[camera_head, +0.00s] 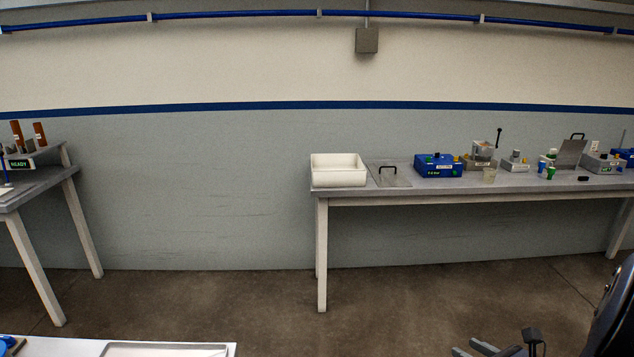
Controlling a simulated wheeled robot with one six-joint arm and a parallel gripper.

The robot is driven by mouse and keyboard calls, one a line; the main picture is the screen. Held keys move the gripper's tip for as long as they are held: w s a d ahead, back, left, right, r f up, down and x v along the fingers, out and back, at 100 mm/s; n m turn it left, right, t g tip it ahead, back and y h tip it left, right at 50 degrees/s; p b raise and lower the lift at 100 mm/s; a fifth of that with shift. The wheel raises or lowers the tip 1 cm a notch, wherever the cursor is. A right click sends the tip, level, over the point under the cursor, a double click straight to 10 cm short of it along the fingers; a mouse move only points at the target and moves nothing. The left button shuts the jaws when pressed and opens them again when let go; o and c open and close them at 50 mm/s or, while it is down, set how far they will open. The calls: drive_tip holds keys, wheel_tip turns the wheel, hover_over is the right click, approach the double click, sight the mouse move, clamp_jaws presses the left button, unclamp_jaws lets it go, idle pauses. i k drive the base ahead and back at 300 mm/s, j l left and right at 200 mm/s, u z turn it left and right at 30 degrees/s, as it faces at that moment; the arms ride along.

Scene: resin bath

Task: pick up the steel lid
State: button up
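A flat steel lid (391,181) with a black arch handle lies on the long grey bench against the far wall, just right of a white tub. A second grey plate (569,154) with a black handle stands tilted up farther right on the bench; I cannot tell which one is the task's lid. My gripper (463,346) shows at the bottom edge, right of the middle, partly cut off. Its two grey fingers look parted, with nothing seen between them. It is far from both plates.
The white tub (339,179) stands at the bench's left end. A blue box (438,167) and several small instruments and bottles stand right of the flat plate. Another table (62,175) stands at left. A white surface (70,347) is near bottom left. Open floor (240,300) lies between.

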sight(386, 174)
drive_tip(key=i, duration=1.65)
drive_tip(key=i+z, duration=0.1)
drive_tip(key=i, duration=0.45)
drive_tip(key=i+j+z, duration=0.15)
drive_tip(key=i, duration=0.4)
drive_tip(key=i+j+z, duration=0.1)
drive_tip(key=i, duration=0.45)
drive_tip(key=i+j+z, duration=0.35)
drive_tip(key=i, duration=0.15)
